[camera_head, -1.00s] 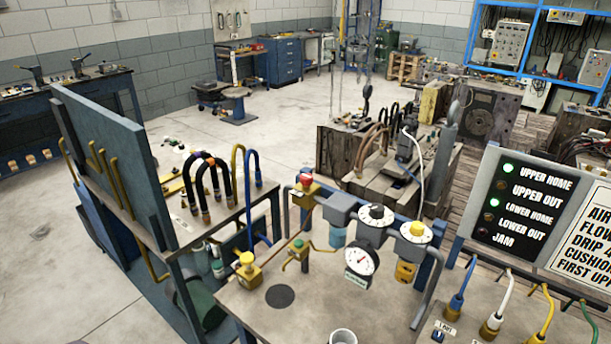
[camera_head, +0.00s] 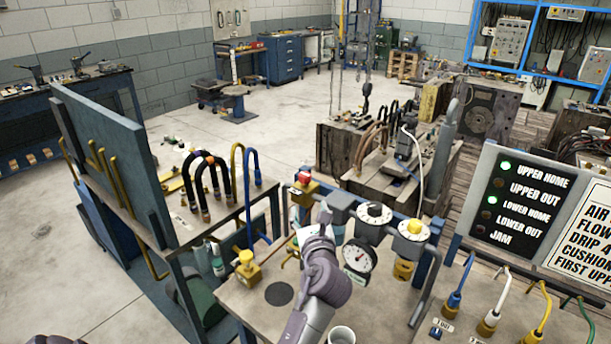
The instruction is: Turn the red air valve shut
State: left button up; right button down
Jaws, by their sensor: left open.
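The red air valve (camera_head: 303,178) is a red knob on a brass-yellow body, at the left end of the row of air fittings on the bench. My left gripper (camera_head: 313,226) comes up from the bottom of the view and is open. Its tips show just below and to the right of the red knob in the picture, and I see nothing between them. I cannot tell whether it touches any fitting. My right gripper is not in view.
A pressure gauge (camera_head: 359,258) and two regulators with white dials (camera_head: 374,214) stand close to the right of my gripper. An indicator panel (camera_head: 518,205) stands at right.

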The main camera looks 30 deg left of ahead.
aim_at(306, 178)
pick_arm(q)
jog(key=shift+m+t, duration=0.3)
jog(key=shift+m, duration=0.5)
jog(key=x, duration=0.4)
jog(key=r+p+x, duration=0.1)
jog(key=x, duration=0.9)
jog(key=shift+w+r+p, duration=0.3)
jog(key=shift+w, duration=0.05)
jog(key=shift+c, duration=0.4)
